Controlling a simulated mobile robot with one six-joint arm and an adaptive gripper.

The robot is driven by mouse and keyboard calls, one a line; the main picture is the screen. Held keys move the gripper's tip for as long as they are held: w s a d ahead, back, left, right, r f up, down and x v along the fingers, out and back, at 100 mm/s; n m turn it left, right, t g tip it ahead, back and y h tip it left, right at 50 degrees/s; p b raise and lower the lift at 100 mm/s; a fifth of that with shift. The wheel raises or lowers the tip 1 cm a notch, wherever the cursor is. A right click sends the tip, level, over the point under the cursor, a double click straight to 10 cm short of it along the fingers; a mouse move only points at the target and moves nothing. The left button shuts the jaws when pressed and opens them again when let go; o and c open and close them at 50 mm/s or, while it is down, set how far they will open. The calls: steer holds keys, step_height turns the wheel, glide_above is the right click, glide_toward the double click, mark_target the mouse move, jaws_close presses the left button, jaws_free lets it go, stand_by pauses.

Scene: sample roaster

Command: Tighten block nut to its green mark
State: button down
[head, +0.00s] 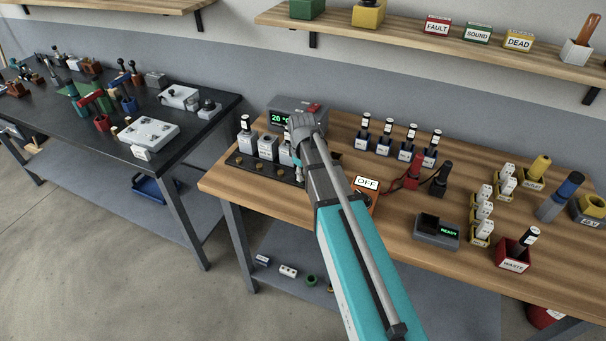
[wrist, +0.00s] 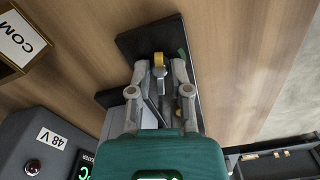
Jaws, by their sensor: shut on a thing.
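My gripper (wrist: 160,67) points down over a dark base plate (wrist: 133,45) in the wrist view. Its two fingers stand on either side of a small grey metal piece with a yellow part at its far end, which I take as the block nut (wrist: 159,72). A small green patch, perhaps the green mark (wrist: 182,54), shows beside the right fingertip. Whether the nut lines up with it cannot be told. In the head view my arm hides the nut and the fingertips; the wrist end of my gripper shows beside the grey temperature unit (head: 285,108).
The unit's display reads 20 °C. Grey blocks (head: 247,141) stand on a dark strip left of my arm. An orange box (head: 372,196) marked OFF sits close on its right. Labelled holders, red and black plugs, and a READY unit (head: 432,231) fill the right.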

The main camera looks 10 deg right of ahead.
steer(key=m, duration=0.4)
steer(key=shift+s+m, duration=0.15)
steer(key=shift+m, duration=0.15)
steer(key=m, duration=0.4)
steer(key=shift+w, duration=0.2)
stand_by(0.8)
steer(key=c, duration=0.6)
jaws_free()
steer(key=shift+o, duration=0.2)
steer(key=shift+s+n, duration=0.1)
steer(key=shift+n, duration=0.3)
